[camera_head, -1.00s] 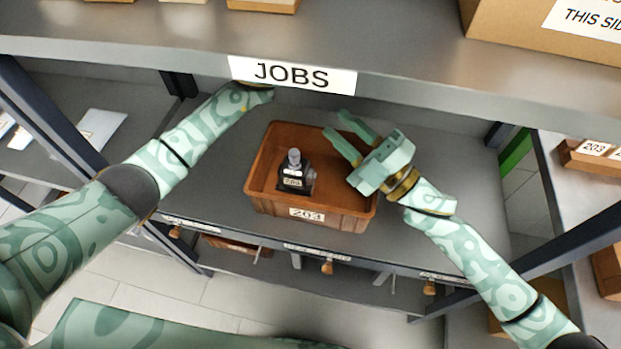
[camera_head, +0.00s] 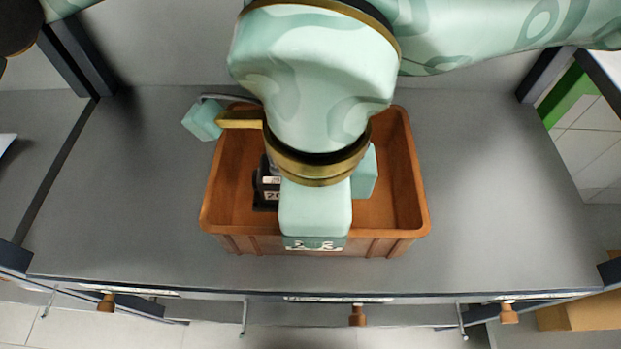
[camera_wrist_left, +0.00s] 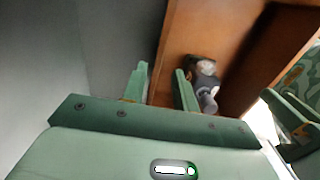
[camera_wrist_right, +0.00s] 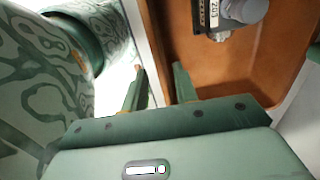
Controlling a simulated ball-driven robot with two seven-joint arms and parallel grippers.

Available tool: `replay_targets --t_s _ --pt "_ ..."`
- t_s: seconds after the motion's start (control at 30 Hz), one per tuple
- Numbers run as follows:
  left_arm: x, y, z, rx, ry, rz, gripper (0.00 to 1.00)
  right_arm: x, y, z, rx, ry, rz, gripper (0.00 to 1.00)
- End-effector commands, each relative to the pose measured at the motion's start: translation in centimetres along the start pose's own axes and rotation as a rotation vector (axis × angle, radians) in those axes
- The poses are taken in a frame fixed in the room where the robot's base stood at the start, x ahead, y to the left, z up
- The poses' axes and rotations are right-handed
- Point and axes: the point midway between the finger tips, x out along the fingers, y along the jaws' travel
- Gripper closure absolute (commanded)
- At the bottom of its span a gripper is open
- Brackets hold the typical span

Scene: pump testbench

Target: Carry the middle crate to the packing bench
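The brown crate (camera_head: 265,243) sits on the grey shelf surface, with a dark pump (camera_head: 266,188) inside it. The pump also shows in the left wrist view (camera_wrist_left: 203,76) and the right wrist view (camera_wrist_right: 222,14). In the left wrist view my left gripper (camera_wrist_left: 162,85) is open, its fingers on either side of a crate wall. In the right wrist view my right gripper (camera_wrist_right: 158,85) is also open, with a crate wall edge between its fingers. In the head view an arm of mine covers the crate's middle and part of the front; both fingertip pairs are hidden there.
The grey shelf surface (camera_head: 500,200) is clear left and right of the crate. Dark uprights (camera_head: 75,50) stand at its sides. Hooks and brown knobs (camera_head: 357,315) hang along the front edge. A cardboard box (camera_head: 590,312) is at the lower right.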

Motion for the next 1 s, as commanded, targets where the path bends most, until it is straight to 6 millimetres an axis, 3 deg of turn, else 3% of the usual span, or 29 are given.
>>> replay_targets --t_s 0.37,0.8,1.0 --pt "0.1 0.0 -0.1 -0.001 0.009 0.003 0.71 0.1 -0.1 -0.2 0.004 0.009 -0.011 0.71" --pt "5.9 0.0 -0.2 -0.002 0.008 0.001 0.71 5.9 -0.2 -0.2 0.005 0.008 -0.007 0.71" --pt "7.3 0.0 -0.2 -0.001 0.008 0.002 0.71 7.3 -0.2 -0.2 0.006 0.006 -0.01 0.71"
